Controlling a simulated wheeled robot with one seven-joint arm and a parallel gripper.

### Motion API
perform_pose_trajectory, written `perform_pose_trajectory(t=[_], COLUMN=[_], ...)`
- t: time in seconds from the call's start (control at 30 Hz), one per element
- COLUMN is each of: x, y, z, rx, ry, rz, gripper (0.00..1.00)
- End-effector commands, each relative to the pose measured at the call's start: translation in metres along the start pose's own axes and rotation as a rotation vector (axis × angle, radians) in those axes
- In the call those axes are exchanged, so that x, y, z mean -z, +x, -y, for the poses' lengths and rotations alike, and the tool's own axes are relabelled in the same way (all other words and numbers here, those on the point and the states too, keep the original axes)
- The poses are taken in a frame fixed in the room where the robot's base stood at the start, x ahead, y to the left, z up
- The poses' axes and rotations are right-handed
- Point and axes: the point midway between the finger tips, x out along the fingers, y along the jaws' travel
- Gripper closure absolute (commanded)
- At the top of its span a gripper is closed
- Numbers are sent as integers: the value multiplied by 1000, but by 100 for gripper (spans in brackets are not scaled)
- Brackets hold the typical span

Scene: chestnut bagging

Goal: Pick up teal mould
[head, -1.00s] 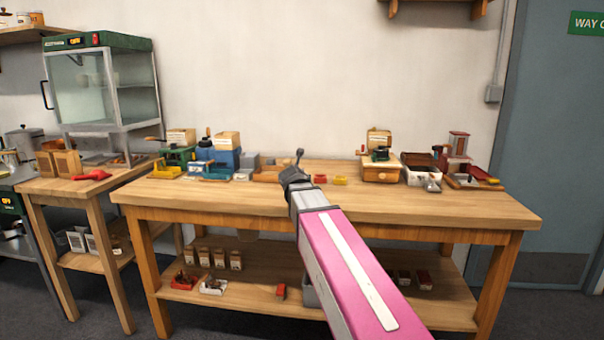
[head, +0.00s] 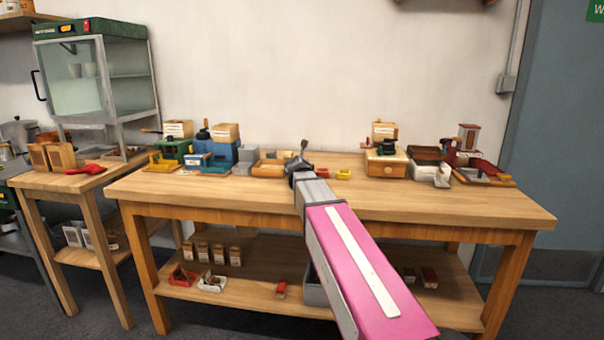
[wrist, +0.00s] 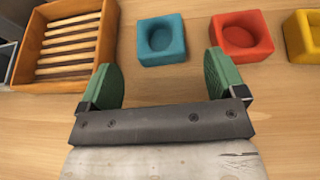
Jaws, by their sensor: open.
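The teal mould (wrist: 161,40) is a small square block with a round hollow, lying on the wooden bench top. In the wrist view it is ahead of my gripper (wrist: 158,82), roughly centred between the two green-padded fingers and a little beyond their tips. My gripper is open and empty, apart from the mould. In the head view my gripper (head: 298,160) is over the back middle of the bench, and my arm hides the teal mould there.
A red mould (wrist: 241,37) and a yellow mould (wrist: 304,36) lie to the right of the teal one. A slatted wooden tray (wrist: 65,45) is close on its left. Machines and boxes stand at both ends of the bench (head: 240,197); its front is clear.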

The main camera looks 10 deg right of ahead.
Motion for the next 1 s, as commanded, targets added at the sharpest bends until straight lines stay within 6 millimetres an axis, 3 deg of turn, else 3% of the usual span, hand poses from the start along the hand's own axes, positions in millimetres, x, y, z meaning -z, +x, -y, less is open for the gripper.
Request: perform_pose_trajectory(t=[0.3, 0.53, 0.57, 0.7, 0.73, 1.0], x=[-3, -3, -3, -3, -3, -3], y=[43, 44, 44, 44, 44, 44], z=[0, 1, 1, 0, 1, 1], rx=[2, 1, 1, 1, 1, 1], ry=[0, 0, 0, 0, 0, 0], rz=[0, 2, 2, 1, 1, 2], gripper=[11, 11, 14, 59, 66, 66])
